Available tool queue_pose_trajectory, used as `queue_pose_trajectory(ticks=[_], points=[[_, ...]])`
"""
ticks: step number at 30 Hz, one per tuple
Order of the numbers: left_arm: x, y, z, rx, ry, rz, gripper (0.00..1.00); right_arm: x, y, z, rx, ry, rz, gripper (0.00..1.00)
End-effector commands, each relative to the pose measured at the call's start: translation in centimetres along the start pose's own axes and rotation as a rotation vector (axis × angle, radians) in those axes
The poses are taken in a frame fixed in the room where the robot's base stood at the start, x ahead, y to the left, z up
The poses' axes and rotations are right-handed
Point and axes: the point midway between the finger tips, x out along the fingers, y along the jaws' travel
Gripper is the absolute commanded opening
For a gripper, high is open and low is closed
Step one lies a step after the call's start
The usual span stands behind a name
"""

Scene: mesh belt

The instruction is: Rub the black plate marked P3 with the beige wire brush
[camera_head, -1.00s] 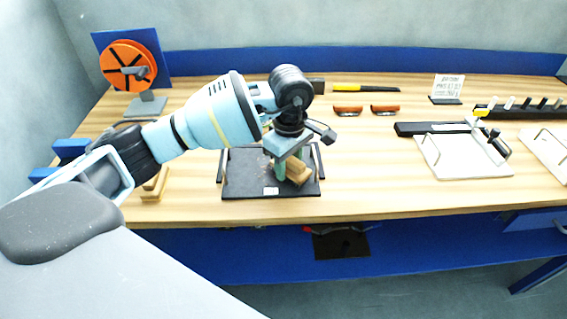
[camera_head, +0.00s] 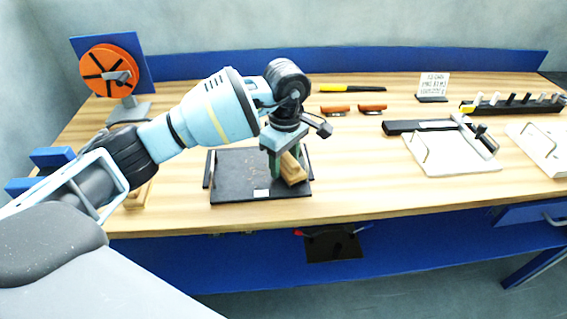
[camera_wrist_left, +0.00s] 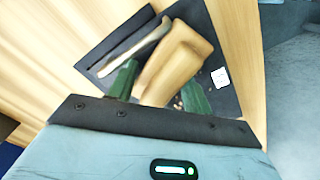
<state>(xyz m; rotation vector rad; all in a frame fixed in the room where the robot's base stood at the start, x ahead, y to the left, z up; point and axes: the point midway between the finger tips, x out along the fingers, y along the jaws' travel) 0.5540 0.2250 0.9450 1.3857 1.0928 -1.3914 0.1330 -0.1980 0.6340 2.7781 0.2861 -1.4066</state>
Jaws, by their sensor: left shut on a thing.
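The black plate (camera_head: 233,175) lies on the wooden bench and carries a small white label at its front edge, too small to read. It also shows in the left wrist view (camera_wrist_left: 225,100). My left gripper (camera_head: 283,172) is over the right part of the plate, shut on the beige wire brush (camera_head: 294,167). In the left wrist view the brush (camera_wrist_left: 180,62) sits tilted between the green fingers of the gripper (camera_wrist_left: 160,93). The brush is low over the plate; I cannot tell whether its bristles touch. My right gripper is not in view.
Handles stand at the plate's sides. White trays (camera_head: 455,160) lie to the right, with a black bar (camera_head: 415,127) behind. Two red-brown pieces (camera_head: 372,108) and a yellow-black tool (camera_head: 352,89) lie at the back. An orange disc (camera_head: 108,72) stands back left. Bare bench lies right of the plate.

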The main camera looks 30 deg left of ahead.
Motion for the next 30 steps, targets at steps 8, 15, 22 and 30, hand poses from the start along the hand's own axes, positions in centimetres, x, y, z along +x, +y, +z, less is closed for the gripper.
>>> queue_pose_trajectory(ticks=[8, 15, 22, 30], points=[[-1.0, -0.1, -0.8, -0.013, -0.002, 0.032, 0.13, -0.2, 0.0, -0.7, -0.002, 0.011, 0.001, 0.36], [-0.8, -1.6, -2.1, -0.009, -0.003, 0.024, 0.04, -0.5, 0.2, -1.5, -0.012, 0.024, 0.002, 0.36], [-0.6, -2.2, -2.5, -0.005, -0.003, 0.018, 0.04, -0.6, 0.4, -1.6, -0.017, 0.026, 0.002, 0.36], [-0.5, -2.9, -3.2, -0.006, -0.001, 0.015, 0.04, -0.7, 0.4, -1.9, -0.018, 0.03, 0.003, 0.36]])
